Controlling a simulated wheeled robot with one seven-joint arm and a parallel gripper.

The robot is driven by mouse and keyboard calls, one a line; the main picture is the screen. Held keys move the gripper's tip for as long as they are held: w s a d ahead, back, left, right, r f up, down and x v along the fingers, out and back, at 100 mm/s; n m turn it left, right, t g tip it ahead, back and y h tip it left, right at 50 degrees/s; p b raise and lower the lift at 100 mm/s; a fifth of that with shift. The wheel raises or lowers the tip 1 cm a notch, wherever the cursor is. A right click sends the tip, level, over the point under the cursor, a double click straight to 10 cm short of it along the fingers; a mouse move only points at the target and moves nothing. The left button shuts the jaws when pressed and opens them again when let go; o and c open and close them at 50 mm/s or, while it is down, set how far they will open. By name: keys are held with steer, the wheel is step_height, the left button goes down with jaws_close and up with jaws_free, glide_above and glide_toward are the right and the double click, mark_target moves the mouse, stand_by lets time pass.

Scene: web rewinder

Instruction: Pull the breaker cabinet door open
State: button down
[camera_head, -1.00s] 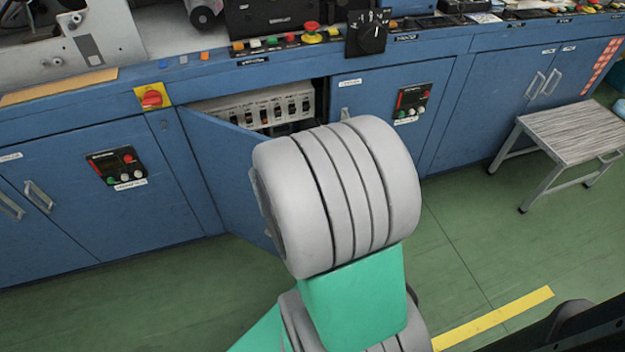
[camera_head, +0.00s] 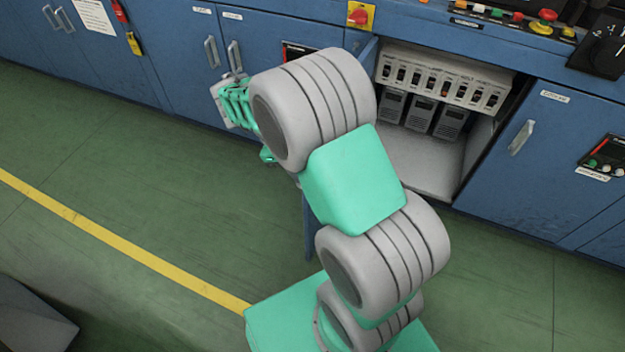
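The breaker cabinet (camera_head: 425,170) stands open, with a row of breakers (camera_head: 440,80) and several grey units below them. Its blue door (camera_head: 309,228) is swung far out to the left, seen nearly edge-on. My arm covers most of the door, and its handle is hidden. My gripper (camera_head: 238,103) is partly visible to the left of my arm, beyond the wrist. Its fingertips are not clear, so I cannot tell whether it is open or shut, or whether it touches the door.
Closed blue cabinets with metal handles (camera_head: 213,52) line the left, and another closed door (camera_head: 530,150) is on the right.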

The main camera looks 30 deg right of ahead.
steer(key=shift+w+a+f+m, duration=0.1)
steer(key=shift+w+a+m, duration=0.2)
steer(key=shift+w, duration=0.35)
steer(key=shift+w+a+m, duration=0.1)
steer(key=shift+w+a, duration=0.25)
steer(key=shift+w, duration=0.3)
steer(key=c, duration=1.5)
jaws_free()
steer(key=p+v, duration=0.2)
steer(key=v, duration=0.6)
steer(key=shift+w+p, duration=0.15)
steer(key=shift+p, duration=0.2)
